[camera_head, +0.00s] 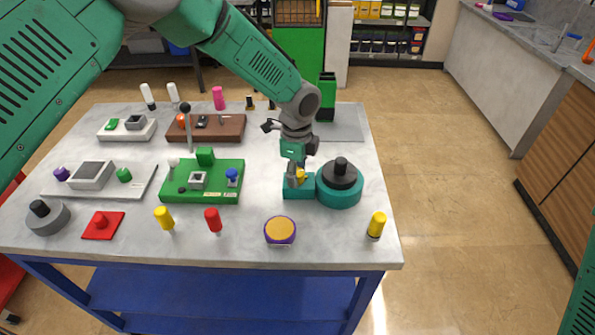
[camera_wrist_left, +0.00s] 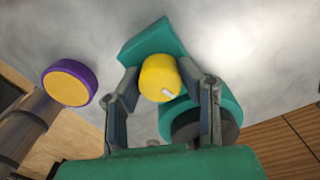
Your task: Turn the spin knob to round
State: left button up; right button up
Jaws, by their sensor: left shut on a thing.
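The spin knob is a yellow round knob (camera_head: 301,174) on a teal rectangular block (camera_head: 297,193). The block joins a round teal base (camera_head: 340,193) with a dark grey disc and black knob (camera_head: 341,166) on top. My left gripper (camera_head: 297,179) points down over the block, and its fingers (camera_wrist_left: 163,82) are shut on the yellow knob, one on each side. My right gripper is not in view.
A purple-rimmed round piece with a yellow top (camera_head: 280,230) stands in front of the block. A yellow-topped peg (camera_head: 377,225) stands at the table's front right corner. A green board (camera_head: 215,185) with several parts lies to the left. Bare table (camera_head: 330,245) shows in front.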

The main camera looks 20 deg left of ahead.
pick_arm(q)
jog(key=m, duration=0.5)
jog(key=shift+w+r+m, duration=0.25)
jog(key=shift+m, duration=0.05)
jog(key=m, duration=0.5)
jog(key=shift+p, duration=0.3)
jog(key=m, duration=0.6)
jog(key=shift+w, duration=0.1)
jog(key=m, duration=0.4)
jog(key=shift+m, duration=0.4)
jog(key=o, duration=1.1)
jog(key=shift+c, duration=0.2)
jog(key=shift+o, duration=0.3)
jog(key=shift+f, duration=0.1)
